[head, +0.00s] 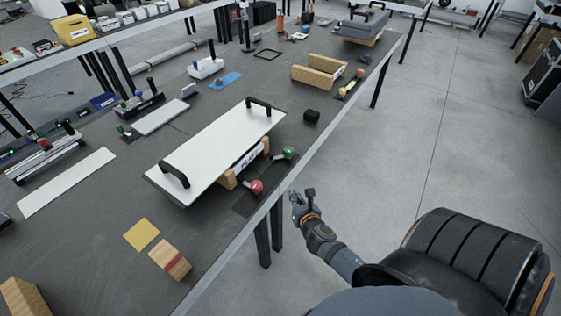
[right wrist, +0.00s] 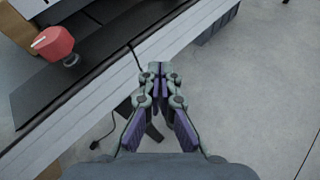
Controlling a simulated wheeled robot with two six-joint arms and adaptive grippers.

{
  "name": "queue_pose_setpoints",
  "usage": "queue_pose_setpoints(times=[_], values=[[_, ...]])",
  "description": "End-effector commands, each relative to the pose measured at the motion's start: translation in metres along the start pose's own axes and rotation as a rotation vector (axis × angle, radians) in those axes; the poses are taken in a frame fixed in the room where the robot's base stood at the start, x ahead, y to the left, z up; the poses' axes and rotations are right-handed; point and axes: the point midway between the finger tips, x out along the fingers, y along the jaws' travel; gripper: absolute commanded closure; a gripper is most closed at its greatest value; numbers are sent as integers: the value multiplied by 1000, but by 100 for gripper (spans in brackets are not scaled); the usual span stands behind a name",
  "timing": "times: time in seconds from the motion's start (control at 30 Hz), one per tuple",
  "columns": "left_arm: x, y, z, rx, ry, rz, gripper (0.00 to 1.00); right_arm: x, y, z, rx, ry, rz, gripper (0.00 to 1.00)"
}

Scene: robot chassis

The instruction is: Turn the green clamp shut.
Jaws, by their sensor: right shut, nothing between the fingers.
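The green clamp (head: 288,153) has a round green knob and sits at the table's near edge, by the right end of a white panel with black handles (head: 222,147). A red clamp (head: 256,186) is to its lower left; its red knob also shows in the right wrist view (right wrist: 55,42). My right gripper (head: 294,197) is shut and empty, just off the table's edge, to the right of the red knob and below the green one. In the right wrist view its closed fingertips (right wrist: 159,68) point towards the table edge. The green clamp is not in that view. My left gripper is not in view.
The table's pale front edge (head: 345,118) runs between my right gripper and the clamps. A small black block (head: 311,116) and a wooden frame (head: 320,72) stand farther along. A yellow square (head: 141,235) and a wooden block (head: 170,259) lie nearer. Open floor is on the right.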

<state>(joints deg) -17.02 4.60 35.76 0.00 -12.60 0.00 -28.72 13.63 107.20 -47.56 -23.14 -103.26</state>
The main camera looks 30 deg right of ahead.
Motion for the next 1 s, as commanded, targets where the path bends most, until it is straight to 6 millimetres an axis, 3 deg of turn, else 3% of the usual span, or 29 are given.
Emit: queue_pose_setpoints(times=[0.03, 0.1, 0.37, 0.8, 1.0], values=[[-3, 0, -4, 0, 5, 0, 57, -6, 7, 22, -82, -41, 10, 100], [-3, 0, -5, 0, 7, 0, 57, -10, 13, 39, -159, -76, 16, 100], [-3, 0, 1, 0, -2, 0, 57, -4, 16, 46, -191, -91, 17, 100], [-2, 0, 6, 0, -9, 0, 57, 85, 18, 53, -186, -91, 17, 100], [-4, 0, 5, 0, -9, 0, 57, 114, 20, 64, -186, -89, 17, 100]])
